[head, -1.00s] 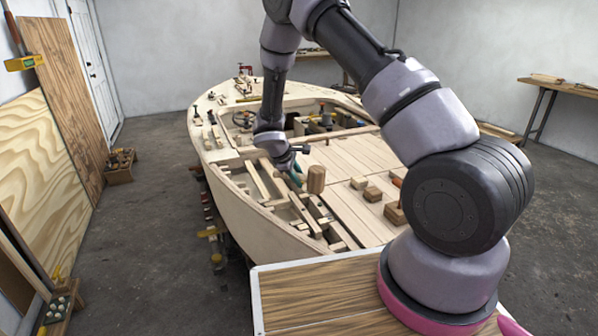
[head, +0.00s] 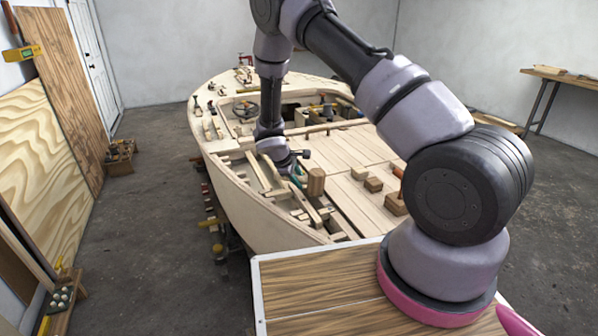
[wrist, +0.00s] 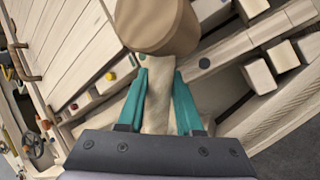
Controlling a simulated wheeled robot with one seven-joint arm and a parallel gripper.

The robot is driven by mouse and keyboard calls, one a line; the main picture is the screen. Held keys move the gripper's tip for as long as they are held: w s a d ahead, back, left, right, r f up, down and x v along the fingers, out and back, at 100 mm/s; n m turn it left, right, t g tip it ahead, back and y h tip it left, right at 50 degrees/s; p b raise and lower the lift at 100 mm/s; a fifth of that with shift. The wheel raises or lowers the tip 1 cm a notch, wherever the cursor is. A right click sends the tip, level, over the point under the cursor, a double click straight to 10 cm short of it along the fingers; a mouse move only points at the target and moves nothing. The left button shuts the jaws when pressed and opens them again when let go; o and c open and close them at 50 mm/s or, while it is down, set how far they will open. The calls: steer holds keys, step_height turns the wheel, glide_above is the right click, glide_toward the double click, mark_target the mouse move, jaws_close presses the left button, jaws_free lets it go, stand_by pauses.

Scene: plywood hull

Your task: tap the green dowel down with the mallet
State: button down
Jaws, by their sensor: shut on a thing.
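My gripper (wrist: 159,76), with its teal fingers, is shut on the handle (wrist: 157,112) of the wooden mallet. The mallet's thick round head (wrist: 157,24) lies beyond the fingertips in the wrist view. In the head view, the mallet head (head: 316,182) shows beside my gripper (head: 298,176), over the near left part of the hull. In the wrist view, a small dark round peg top (wrist: 204,63) sits in a beam just right of the mallet head; I cannot tell if it is green. No clearly green dowel shows, and the mallet covers part of the beam.
Wooden blocks (head: 373,185) lie on the hull's planked deck (head: 345,165), right of the mallet. Loose blocks (wrist: 258,76) and open gaps between frames lie to the right.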

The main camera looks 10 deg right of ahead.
steer(key=shift+f, duration=0.1)
steer(key=shift+r, duration=2.3)
steer(key=s+d+r+m+g, duration=0.1)
steer(key=d+m, duration=0.1)
steer(key=d+r+m, duration=0.2)
steer(key=s+d+r+m+g+h, duration=0.1)
steer(key=d, duration=0.2)
steer(key=shift+s+r+m+g, duration=0.15)
steer(key=shift+s+m+g, duration=0.15)
steer(key=shift+m, duration=0.1)
steer(key=s+d+r+m+g, duration=0.3)
steer(key=s+m, duration=0.2)
steer(key=shift+d+r+m+g+y, duration=0.2)
steer(key=shift+r+m+g+y, duration=0.1)
steer(key=shift+r+m, duration=0.1)
